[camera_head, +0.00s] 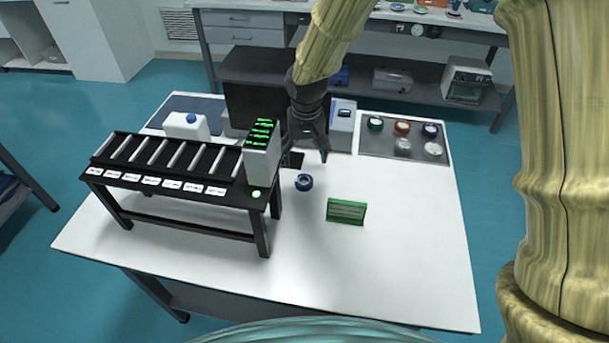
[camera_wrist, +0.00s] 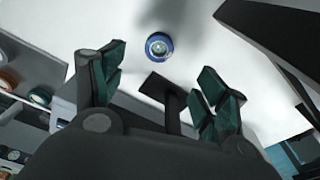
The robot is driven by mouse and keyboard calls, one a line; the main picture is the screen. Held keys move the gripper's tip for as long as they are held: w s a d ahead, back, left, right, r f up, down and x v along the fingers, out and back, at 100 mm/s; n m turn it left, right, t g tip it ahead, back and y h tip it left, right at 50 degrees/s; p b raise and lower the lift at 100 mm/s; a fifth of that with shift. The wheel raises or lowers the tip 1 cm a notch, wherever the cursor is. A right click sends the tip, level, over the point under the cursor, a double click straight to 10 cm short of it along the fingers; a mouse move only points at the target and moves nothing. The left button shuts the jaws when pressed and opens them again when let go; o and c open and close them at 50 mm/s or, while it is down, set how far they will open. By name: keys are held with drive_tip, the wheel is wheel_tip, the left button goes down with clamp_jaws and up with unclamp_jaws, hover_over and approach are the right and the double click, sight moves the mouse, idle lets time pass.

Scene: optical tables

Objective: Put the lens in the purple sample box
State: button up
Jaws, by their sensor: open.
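A small blue ring with a pale, glassy centre (camera_head: 304,182), which looks like the lens, lies flat on the white table. It also shows in the wrist view (camera_wrist: 159,46), beyond the fingertips. My gripper (camera_head: 309,152) is open and empty, pointing down above the table just behind the lens, apart from it. Its two dark green-padded fingers spread wide in the wrist view (camera_wrist: 162,62). I see no purple sample box in either view. A green slotted holder (camera_head: 346,211) stands on the table to the right of and nearer than the lens.
A black rack with white rods and labels (camera_head: 170,160) stands at left, with a white unit with green displays (camera_head: 262,155) at its right end. A grey tray (camera_head: 375,150) with several coloured discs lies at the back right. The front right of the table (camera_head: 400,260) is clear.

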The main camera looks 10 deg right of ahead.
drive_tip(key=f+n+b, duration=0.1)
drive_tip(key=n+b, duration=0.1)
drive_tip(key=n, duration=0.1)
hover_over(304, 180)
drive_tip(key=d, duration=0.1)
drive_tip(key=shift+s+f, duration=0.15)
drive_tip(key=shift+f, duration=1.25)
drive_tip(key=shift+s+f, duration=0.1)
drive_tip(key=shift+f, duration=1.3)
drive_tip(key=shift+w+a+f+p, duration=0.15)
drive_tip(key=shift+f+p, duration=0.25)
drive_tip(key=shift+f, duration=0.45)
drive_tip(key=shift+a+f+p, duration=0.15)
drive_tip(key=shift+f+p, duration=0.2)
drive_tip(key=shift+f, duration=0.55)
drive_tip(key=shift+w+a+f+p, duration=0.15)
drive_tip(key=shift+f+p, duration=0.25)
drive_tip(key=shift+f, duration=0.45)
drive_tip(key=shift+s, duration=0.1)
drive_tip(key=shift+c, duration=0.2)
drive_tip(key=c, duration=1.2)
drive_tip(key=shift+r, duration=0.2)
